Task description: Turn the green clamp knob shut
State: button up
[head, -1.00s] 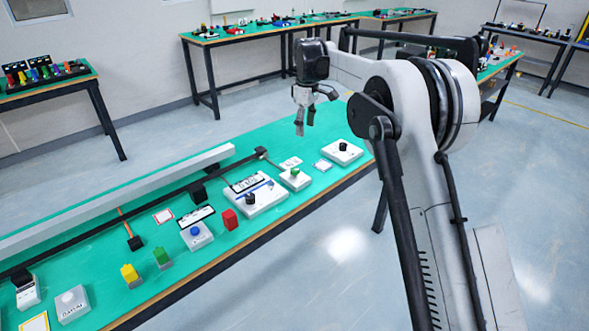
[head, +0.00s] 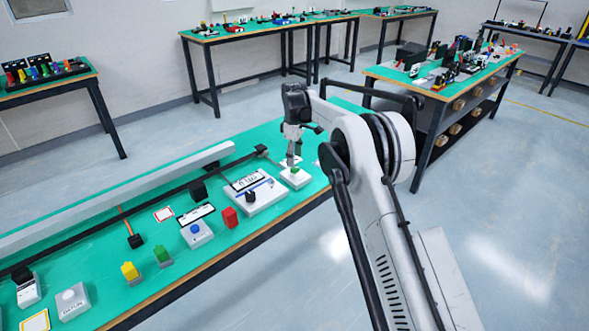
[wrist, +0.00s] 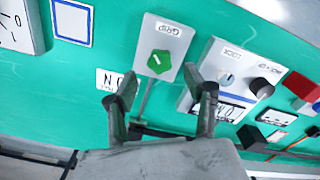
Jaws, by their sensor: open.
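The green clamp knob (wrist: 158,62) is a lobed knob with a short pale mark, on a white plate (wrist: 172,30) labelled GRIP. In the head view the knob (head: 295,170) is at the right part of the near bench, just below my gripper (head: 291,161). In the wrist view my gripper (wrist: 164,82) is open and empty, its two fingers apart. The knob appears just beyond and between the fingertips, with no visible contact. The exact height gap cannot be told.
A white LOCK box (wrist: 222,62) with a black knob (wrist: 271,68) stands right beside the GRIP plate. A blue-edged card (wrist: 73,20) and a dial box (wrist: 18,28) lie to the left. A red block (head: 230,217) is further along the green bench.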

aim_at(295, 167)
jog(key=shift+f, duration=2.7)
jog(key=c, duration=1.1)
